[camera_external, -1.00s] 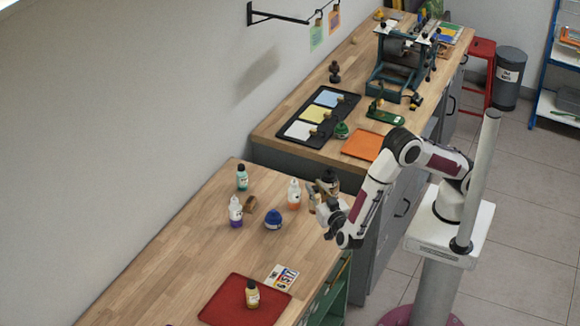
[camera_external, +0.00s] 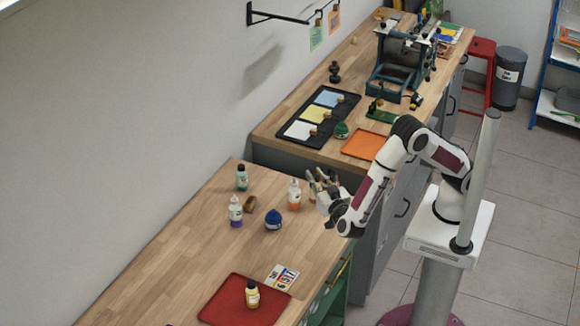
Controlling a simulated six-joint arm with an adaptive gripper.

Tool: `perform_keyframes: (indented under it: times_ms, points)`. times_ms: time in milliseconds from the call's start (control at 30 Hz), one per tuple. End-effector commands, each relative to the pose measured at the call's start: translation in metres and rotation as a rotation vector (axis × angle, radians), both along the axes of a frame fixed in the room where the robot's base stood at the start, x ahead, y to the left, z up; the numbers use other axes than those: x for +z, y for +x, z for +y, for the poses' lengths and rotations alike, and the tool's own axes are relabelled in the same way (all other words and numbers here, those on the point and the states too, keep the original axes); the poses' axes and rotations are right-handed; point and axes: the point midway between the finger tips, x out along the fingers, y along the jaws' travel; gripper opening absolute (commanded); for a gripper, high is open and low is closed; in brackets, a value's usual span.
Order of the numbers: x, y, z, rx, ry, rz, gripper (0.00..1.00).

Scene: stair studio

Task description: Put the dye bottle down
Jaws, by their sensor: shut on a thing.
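My gripper (camera_external: 318,186) is at the right edge of the near wooden worktop (camera_external: 180,255), just right of an orange dye bottle (camera_external: 294,194). It is shut on a dye bottle, which is small and mostly hidden by the fingers; whether it touches the worktop I cannot tell. Other bottles stand upright on the worktop: a teal one (camera_external: 242,177) at the back, a purple one (camera_external: 236,212) at the left and a squat blue one (camera_external: 274,221) in front. A yellow bottle (camera_external: 252,294) stands on a red tray (camera_external: 222,300).
A small brown object (camera_external: 250,204) lies between the teal and purple bottles. A printed card (camera_external: 282,277) lies behind the red tray. The worktop's left side is clear. A second worktop behind holds a black tray (camera_external: 342,113), an orange mat (camera_external: 363,145) and a press (camera_external: 398,70).

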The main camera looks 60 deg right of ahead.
Motion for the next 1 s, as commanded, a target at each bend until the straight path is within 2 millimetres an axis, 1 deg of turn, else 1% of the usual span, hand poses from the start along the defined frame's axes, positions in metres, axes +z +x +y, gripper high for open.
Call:
perform_keyframes:
  times_ms: [400, 567, 667, 1000]
  points:
    - [0.001, 0.000, 0.000, 0.000, 0.001, -0.001, 0.00]
    - [0.007, 0.000, 0.000, 0.000, 0.002, -0.001, 0.00]
    - [0.016, 0.000, 0.000, 0.000, 0.003, -0.003, 0.00]
    - [0.061, 0.000, 0.000, 0.000, 0.004, -0.003, 0.00]
